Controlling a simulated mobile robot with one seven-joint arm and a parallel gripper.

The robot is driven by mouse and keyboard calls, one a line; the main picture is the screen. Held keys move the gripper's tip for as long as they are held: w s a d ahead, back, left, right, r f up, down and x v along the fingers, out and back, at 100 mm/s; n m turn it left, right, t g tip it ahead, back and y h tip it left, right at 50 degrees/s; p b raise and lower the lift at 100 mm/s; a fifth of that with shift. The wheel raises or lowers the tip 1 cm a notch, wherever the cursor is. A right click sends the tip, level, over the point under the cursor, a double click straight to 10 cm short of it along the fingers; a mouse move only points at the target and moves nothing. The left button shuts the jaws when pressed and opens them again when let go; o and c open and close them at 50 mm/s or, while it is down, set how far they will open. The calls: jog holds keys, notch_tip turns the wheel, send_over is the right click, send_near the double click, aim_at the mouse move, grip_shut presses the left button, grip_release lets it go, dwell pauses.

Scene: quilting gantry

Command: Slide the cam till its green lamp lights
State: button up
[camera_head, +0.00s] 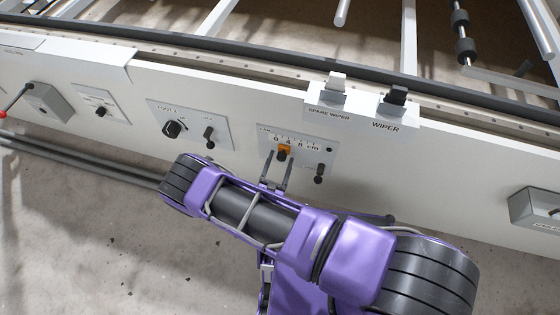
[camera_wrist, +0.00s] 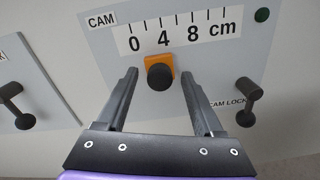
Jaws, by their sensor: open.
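The cam is an orange slider (camera_wrist: 158,61) with a round black knob (camera_wrist: 160,76), under the 0-4-8 cm scale on the panel marked CAM. It stands just below the 4 mark. In the head view the orange cam (camera_head: 284,149) shows just beyond my fingertips. My gripper (camera_wrist: 159,76) is open, one finger on each side of the knob, with a visible gap on both sides. In the head view my gripper (camera_head: 279,161) points up at the panel. The lamp (camera_wrist: 262,15) at the panel's upper right is dark green and looks unlit.
The black CAM LOCK lever (camera_wrist: 246,98) hangs down right of my right finger. Another black lever (camera_wrist: 13,97) is on the neighbouring panel to the left. A grey box (camera_head: 535,207) is far right.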

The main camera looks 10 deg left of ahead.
jog(key=shift+w, duration=0.1)
grip_shut()
dwell(0.3)
dwell(1.1)
